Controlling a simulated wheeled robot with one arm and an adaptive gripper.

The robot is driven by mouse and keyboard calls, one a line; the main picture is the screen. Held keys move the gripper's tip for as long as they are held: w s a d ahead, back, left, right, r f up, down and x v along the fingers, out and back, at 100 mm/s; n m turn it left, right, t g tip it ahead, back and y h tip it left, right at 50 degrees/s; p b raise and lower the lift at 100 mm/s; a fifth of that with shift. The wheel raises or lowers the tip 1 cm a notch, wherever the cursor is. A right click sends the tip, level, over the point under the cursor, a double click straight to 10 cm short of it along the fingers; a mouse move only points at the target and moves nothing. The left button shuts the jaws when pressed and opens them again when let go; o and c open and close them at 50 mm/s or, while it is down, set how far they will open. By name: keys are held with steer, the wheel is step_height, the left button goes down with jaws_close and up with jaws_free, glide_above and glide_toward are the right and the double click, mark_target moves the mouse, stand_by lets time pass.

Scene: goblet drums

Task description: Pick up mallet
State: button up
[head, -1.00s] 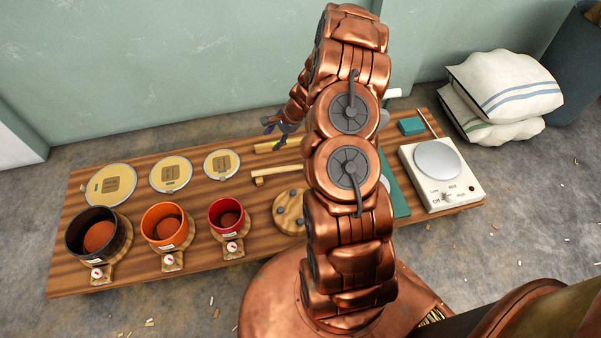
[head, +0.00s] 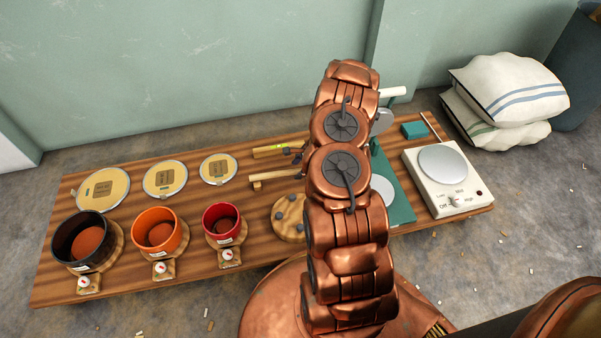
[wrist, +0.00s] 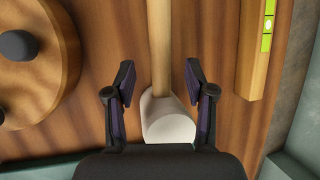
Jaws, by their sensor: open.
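The mallet has a pale wooden handle and a whitish, rounded head. In the wrist view the mallet (wrist: 168,122) lies with its head between my fingers and its handle running up the picture. My gripper (wrist: 160,82) is open, one finger on each side of the mallet, with gaps showing on both sides. In the head view only the left part of the mallet's handle (head: 277,176) shows on the bench. Its head is hidden behind my arm, and most of my gripper is hidden too, with dark finger parts (head: 296,152) showing.
A wooden bar with a green level vial (wrist: 252,50) lies right of the mallet. A round knobbed board (wrist: 45,75) lies left. The wooden bench (head: 130,262) also holds drum shells, round skins, a green stand (head: 404,205) and a white hotplate (head: 447,190).

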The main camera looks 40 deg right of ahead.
mark_target(296, 170)
steer(key=shift+b+x, duration=0.45)
steer(key=shift+x, duration=1.3)
steer(key=shift+c, duration=0.3)
jaws_close()
